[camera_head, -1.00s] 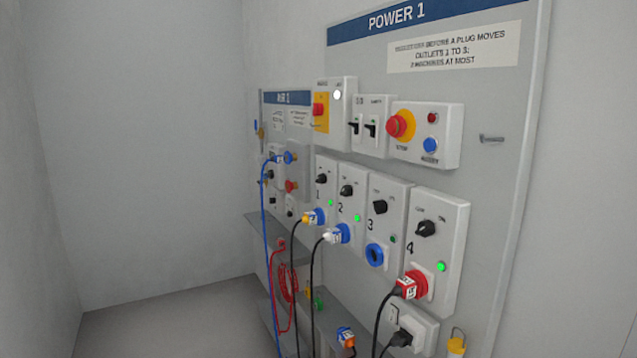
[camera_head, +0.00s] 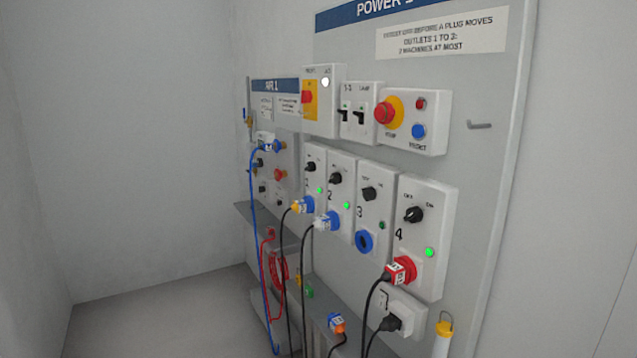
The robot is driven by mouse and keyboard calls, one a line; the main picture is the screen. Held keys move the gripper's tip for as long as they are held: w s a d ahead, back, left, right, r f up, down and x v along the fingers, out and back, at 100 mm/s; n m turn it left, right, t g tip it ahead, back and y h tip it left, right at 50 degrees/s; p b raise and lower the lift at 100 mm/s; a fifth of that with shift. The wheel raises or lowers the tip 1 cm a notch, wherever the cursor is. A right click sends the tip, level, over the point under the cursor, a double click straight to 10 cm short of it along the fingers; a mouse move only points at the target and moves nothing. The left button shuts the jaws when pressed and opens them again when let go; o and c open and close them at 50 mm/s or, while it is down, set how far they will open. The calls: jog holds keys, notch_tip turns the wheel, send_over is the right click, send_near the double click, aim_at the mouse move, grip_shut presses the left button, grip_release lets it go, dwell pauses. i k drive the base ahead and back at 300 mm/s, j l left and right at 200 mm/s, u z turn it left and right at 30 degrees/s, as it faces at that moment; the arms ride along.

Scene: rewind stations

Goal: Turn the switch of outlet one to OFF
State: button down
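Outlet one (camera_head: 314,184) is the leftmost of the row of outlet boxes on the POWER 1 panel. Its black rotary switch (camera_head: 310,167) sits near the top of the box, and its exact pointing direction is too small to tell. A green lamp (camera_head: 320,190) is lit beside the switch. A plug with a yellow part and a blue collar (camera_head: 303,205) is in the socket below, with a black cable hanging from it. My gripper is not in view.
Outlets two (camera_head: 340,192), three (camera_head: 371,210) and four (camera_head: 422,237) stand to the right; three's socket is empty and its lamp is dark. An emergency stop (camera_head: 389,110) and lever switches (camera_head: 359,113) are above. Cables hang below. The floor at left (camera_head: 160,315) is clear.

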aim_at(311, 166)
jog(key=i+j+z, duration=0.1)
jog(key=i+j, duration=0.55)
jog(key=i+j+z, duration=0.1)
jog(key=i+j, duration=1.1)
jog(key=j, duration=0.2)
jog(key=l+z, duration=0.05)
